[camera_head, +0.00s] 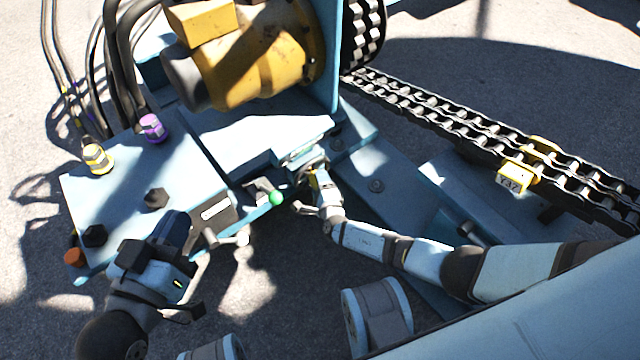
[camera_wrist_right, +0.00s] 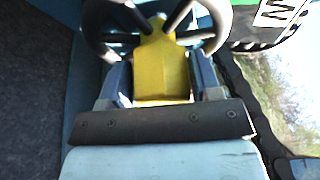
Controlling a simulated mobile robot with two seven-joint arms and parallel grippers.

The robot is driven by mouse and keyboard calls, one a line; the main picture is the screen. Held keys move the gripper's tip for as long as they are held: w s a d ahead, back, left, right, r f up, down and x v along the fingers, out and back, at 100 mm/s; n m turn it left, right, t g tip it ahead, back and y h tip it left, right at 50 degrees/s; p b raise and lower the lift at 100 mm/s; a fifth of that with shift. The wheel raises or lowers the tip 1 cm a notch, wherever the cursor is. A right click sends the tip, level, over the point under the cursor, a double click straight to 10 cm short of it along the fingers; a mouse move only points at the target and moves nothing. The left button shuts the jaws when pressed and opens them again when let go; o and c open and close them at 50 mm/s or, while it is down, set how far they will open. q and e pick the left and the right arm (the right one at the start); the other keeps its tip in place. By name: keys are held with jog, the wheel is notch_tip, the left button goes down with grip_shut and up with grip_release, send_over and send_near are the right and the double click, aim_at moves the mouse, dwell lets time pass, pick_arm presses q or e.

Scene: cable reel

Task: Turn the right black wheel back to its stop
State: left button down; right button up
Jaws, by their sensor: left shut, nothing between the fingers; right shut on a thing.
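In the right wrist view, a black spoked wheel (camera_wrist_right: 98,32) is straight ahead, with its top cut off by the picture edge. A yellow part (camera_wrist_right: 160,72) at its middle reaches down between the fingers. My right gripper (camera_wrist_right: 160,75) is shut at the wheel, one finger on each side of the yellow part. In the head view, my right gripper (camera_head: 313,168) is at the edge of the light-blue machine and largely hides the wheel. My left gripper (camera_head: 176,228) is shut and empty in front of the blue block, apart from the wheel.
A blue block (camera_head: 130,190) with black bolts and hoses stands left. A green-knobbed lever (camera_head: 277,198) is just left of my right gripper. A yellow motor (camera_head: 255,55) stands behind. A heavy chain (camera_head: 440,110) runs right. Bare ground (camera_head: 250,300) lies in front.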

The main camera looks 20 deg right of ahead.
jog(key=shift+f+n+t+b, duration=0.1)
jog(key=shift+n+t+b, duration=0.35)
jog(key=shift+n, duration=0.65)
jog(key=o, duration=1.3)
jog(key=shift+s+d, duration=0.1)
